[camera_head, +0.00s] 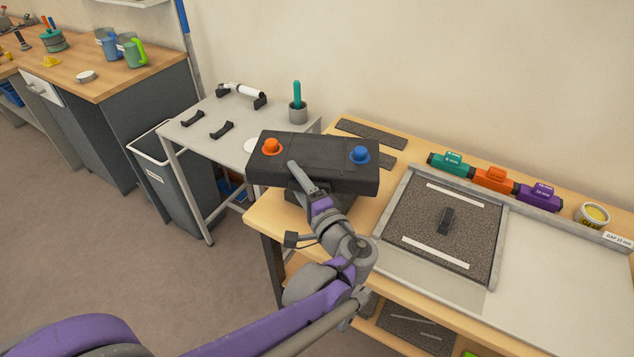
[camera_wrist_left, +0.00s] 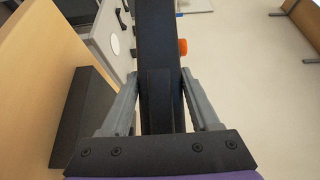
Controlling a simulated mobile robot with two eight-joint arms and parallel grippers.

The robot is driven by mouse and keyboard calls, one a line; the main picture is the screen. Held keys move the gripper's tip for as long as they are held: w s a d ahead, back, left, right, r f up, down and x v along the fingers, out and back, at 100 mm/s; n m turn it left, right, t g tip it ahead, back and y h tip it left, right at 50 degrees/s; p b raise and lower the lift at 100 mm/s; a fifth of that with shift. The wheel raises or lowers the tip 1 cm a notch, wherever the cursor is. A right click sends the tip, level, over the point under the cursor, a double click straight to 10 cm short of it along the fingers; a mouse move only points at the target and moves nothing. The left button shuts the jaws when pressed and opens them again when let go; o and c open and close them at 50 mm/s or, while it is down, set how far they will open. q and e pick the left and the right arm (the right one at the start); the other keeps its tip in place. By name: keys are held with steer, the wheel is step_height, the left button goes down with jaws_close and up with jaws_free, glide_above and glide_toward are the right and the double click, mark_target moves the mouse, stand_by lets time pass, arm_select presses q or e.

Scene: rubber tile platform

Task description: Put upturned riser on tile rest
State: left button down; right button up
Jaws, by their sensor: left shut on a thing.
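The upturned riser (camera_head: 318,152) is a wide dark slab with an orange knob and a blue knob on its upper face. My left gripper (camera_head: 306,180) is shut on its near edge, and the slab looks roughly level. In the left wrist view the two grey fingers close on the dark riser (camera_wrist_left: 157,50) from both sides, with the orange knob at its right. A dark block (camera_wrist_left: 90,118) on the wooden table lies beside and below the gripper; I cannot tell whether it is the tile rest. In the head view the riser and arm mostly hide it. My right gripper is out of view.
A framed speckled tile (camera_head: 470,205) carries two white strips and a small black piece (camera_head: 446,221). Coloured blocks (camera_head: 493,180) and a tin (camera_head: 593,214) line the back. A grey side table (camera_head: 200,140) holds black handles and a cup (camera_head: 297,112). A pale board (camera_head: 560,270) is clear.

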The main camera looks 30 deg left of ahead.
arm_select(q)
step_height(320, 180, down, 10)
steer(key=b, duration=0.3)
steer(key=shift+r, duration=0.1)
steer(key=shift+c, duration=0.6)
jaws_free()
steer(key=shift+s+d, duration=0.15)
steer(key=shift+d, duration=0.15)
steer(key=v, duration=1.1)
steer(key=shift+d+p, duration=0.15)
steer(key=shift+p, duration=0.15)
steer(key=shift+s, duration=0.15)
